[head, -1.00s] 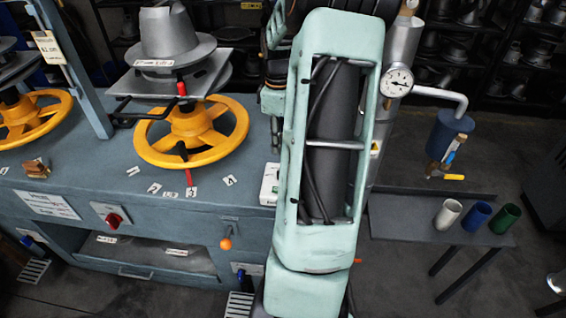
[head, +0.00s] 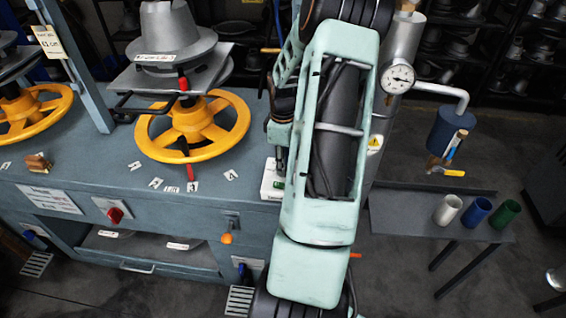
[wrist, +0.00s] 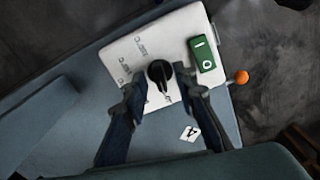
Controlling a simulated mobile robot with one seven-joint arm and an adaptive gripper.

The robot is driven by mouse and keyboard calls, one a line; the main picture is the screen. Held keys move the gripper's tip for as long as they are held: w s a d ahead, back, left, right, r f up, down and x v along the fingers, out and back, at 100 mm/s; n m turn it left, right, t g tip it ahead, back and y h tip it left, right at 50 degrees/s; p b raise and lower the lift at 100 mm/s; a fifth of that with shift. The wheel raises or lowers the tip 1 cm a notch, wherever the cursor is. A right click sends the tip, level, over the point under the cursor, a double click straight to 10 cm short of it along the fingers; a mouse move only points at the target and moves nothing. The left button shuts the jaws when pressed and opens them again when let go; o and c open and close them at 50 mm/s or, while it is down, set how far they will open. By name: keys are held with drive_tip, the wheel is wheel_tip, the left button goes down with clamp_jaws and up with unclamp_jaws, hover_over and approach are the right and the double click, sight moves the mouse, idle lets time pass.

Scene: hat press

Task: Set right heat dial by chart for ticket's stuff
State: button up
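The heat dial is a round black knob (wrist: 160,72) with a light pointer mark, on a white control box (wrist: 125,58) with small printed labels around it. The box shows in the head view (head: 268,188) at the right end of the bench, partly behind my arm. My gripper (wrist: 160,84) is open, with one dark finger on each side of the knob; I cannot tell whether they touch it. A paper tag (head: 47,41), perhaps the ticket, hangs on the blue post. A white printed sheet (head: 50,200), perhaps the chart, is on the bench front. Their small text is unreadable.
A green I/O switch (wrist: 206,53) sits on the box right of the knob. An orange-knobbed lever (head: 226,238) is on the bench front. A yellow handwheel (head: 192,128) stands left of my arm. A cylinder with a gauge (head: 398,78) stands to the right.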

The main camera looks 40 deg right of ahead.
clamp_jaws()
drive_tip(key=shift+m, duration=0.4)
drive_tip(key=m+b, duration=0.1)
drive_tip(key=m, duration=0.2)
drive_tip(key=m+b, duration=0.1)
drive_tip(key=m, duration=0.3)
drive_tip(key=shift+b, duration=0.4)
drive_tip(key=m+b, duration=0.1)
drive_tip(key=m, duration=0.3)
drive_tip(key=shift+m+b, duration=0.3)
drive_tip(key=shift+m, duration=1.6)
